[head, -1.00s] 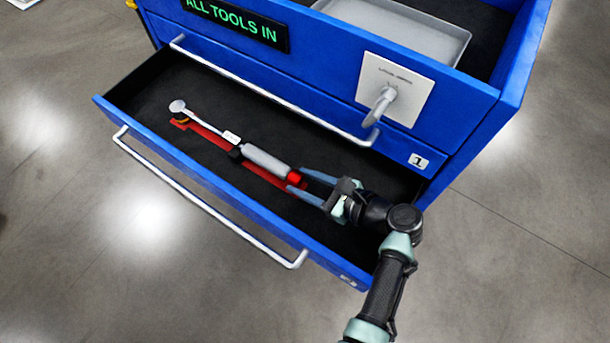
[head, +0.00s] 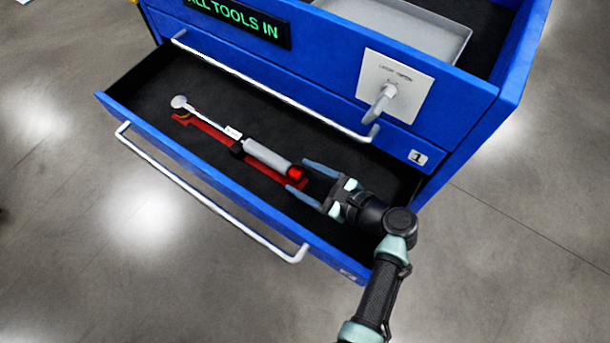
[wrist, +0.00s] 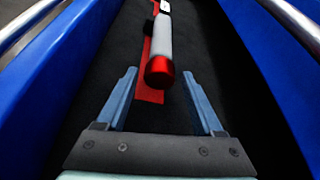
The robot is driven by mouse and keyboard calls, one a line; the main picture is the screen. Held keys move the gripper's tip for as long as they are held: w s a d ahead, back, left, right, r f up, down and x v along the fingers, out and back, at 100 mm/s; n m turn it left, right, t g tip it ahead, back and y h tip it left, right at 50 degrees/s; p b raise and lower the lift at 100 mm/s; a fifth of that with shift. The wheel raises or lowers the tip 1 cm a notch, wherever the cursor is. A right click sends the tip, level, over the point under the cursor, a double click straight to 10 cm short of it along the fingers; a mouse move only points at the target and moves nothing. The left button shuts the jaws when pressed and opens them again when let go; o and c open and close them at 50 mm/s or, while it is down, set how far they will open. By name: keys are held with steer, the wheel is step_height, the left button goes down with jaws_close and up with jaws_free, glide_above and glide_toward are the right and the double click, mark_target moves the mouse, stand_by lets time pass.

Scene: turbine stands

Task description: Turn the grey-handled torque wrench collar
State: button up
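The torque wrench (head: 265,156) lies in the open drawer, its ratchet head at the far left and its grey handle towards my gripper. A red collar (head: 295,173) is at the handle's near end; it also shows in the wrist view (wrist: 160,71). The wrench rests over a red marked strip (head: 215,137). My gripper (head: 306,176) is open, with its blue fingers pointing at the collar. In the wrist view (wrist: 161,90) the collar end appears between and just beyond the fingertips, with a gap on both sides. I see no contact.
The blue drawer's walls (head: 200,168) stand close on both sides of my gripper. A front handle bar (head: 215,210) and an upper drawer's bar (head: 270,90) run alongside. A white panel with a grey lever (head: 383,100) is above. A grey tray (head: 410,40) sits in the cabinet top.

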steer(key=shift+o, duration=0.2)
steer(key=p+v, duration=0.1)
steer(key=v, duration=1.2)
steer(key=shift+p, duration=0.3)
steer(key=shift+r, duration=0.1)
